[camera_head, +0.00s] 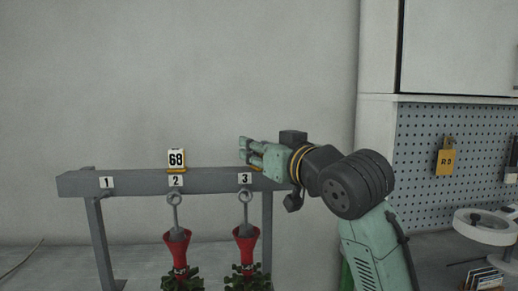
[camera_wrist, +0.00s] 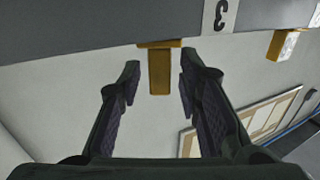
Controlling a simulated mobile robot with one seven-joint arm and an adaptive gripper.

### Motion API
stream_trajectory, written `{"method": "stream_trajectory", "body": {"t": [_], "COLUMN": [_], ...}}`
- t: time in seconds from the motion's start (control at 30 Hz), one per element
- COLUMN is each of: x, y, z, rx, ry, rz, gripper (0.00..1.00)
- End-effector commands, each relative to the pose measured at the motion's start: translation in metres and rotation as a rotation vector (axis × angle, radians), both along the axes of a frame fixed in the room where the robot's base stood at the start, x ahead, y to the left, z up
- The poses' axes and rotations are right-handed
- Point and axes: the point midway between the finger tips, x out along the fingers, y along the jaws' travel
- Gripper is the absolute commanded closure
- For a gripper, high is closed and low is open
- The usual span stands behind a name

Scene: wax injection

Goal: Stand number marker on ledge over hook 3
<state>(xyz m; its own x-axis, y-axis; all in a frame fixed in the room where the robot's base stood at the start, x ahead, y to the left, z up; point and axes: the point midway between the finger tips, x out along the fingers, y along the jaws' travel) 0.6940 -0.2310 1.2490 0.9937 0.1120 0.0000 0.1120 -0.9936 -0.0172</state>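A yellow-brown number marker (camera_wrist: 160,72) stands upright on the grey ledge (camera_head: 130,182), a little to the right of the "3" label (camera_head: 245,178) in the head view. Only its yellow base (camera_head: 257,169) shows there. Its number face is hidden. My gripper (camera_head: 249,151) is at the ledge over hook 3 (camera_head: 244,205). In the wrist view my gripper (camera_wrist: 160,82) is open, one finger on each side of the marker, with a visible gap on both sides. The label "3" (camera_wrist: 223,15) is also in the wrist view.
Another marker, "68" (camera_head: 176,160), stands over hook 2; it also shows in the wrist view (camera_wrist: 288,44). Red funnel-shaped pieces with green parts hang from hooks 2 (camera_head: 176,249) and 3 (camera_head: 246,246). The ledge over label 1 (camera_head: 106,183) is clear. A pegboard (camera_head: 425,185) is at the right.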

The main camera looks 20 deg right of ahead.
Motion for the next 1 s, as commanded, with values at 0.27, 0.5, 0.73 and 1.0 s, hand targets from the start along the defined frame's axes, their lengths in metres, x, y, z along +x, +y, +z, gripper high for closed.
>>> {"method": "stream_trajectory", "body": {"t": [0.27,0.5,0.73,1.0], "x": [-0.008,-0.057,-0.1,-0.12], "y": [-0.002,-0.007,-0.012,-0.013], "z": [0.002,0.001,0.002,0.003], "rx": [0.0,-0.001,-0.001,0.0], "ry": [-0.001,-0.003,-0.002,0.0], "rz": [-0.002,-0.002,-0.002,0.0], "gripper": [0.68,0.68,0.68,0.68]}}
